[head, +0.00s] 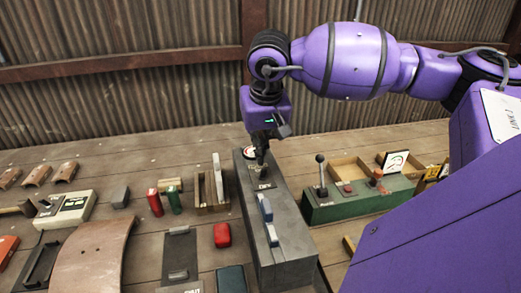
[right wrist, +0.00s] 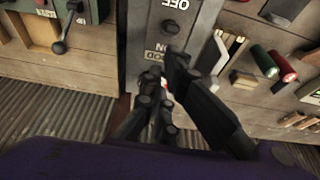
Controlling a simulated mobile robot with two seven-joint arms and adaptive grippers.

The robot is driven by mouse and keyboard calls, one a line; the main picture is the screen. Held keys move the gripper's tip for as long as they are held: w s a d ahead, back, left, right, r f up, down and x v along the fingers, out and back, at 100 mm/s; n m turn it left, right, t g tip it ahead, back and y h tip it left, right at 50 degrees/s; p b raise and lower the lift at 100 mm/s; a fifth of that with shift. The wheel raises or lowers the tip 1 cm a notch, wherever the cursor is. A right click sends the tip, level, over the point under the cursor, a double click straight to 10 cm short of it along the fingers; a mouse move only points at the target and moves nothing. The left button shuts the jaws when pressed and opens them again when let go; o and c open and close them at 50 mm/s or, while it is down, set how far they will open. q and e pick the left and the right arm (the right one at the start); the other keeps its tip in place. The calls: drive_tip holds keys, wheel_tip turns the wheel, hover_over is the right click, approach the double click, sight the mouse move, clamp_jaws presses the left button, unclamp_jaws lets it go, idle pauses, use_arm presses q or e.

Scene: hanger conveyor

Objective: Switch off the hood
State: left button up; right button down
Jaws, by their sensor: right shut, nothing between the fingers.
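The grey control box (head: 288,242) stands on the wooden table in the middle of the head view. Its hood panel (right wrist: 195,28) fills the top middle of the right wrist view, with OFF, ON and HOOD labels upside down. A small dark round switch part (right wrist: 170,27) sits between OFF and ON; I cannot tell its position. My right gripper (head: 262,157) is shut and empty at the far end of the box, pointing down. In the right wrist view its black fingers (right wrist: 164,68) are close by the HOOD label and hide part of the panel. My left gripper is not in view.
A green lever box (head: 345,203) stands to the right. A wooden holder (head: 212,196), a red block (head: 222,235) and other items lie to the left. A corrugated wall (head: 120,100) stands behind.

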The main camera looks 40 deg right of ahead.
drive_tip(key=shift+w+d+f, duration=0.1)
drive_tip(key=shift+w+d, duration=0.15)
drive_tip(key=shift+w, duration=0.2)
drive_tip(key=shift+s+r, duration=0.15)
drive_tip(key=shift+r, duration=0.3)
drive_tip(key=shift+a+r, duration=0.1)
drive_tip(key=shift+r, duration=0.25)
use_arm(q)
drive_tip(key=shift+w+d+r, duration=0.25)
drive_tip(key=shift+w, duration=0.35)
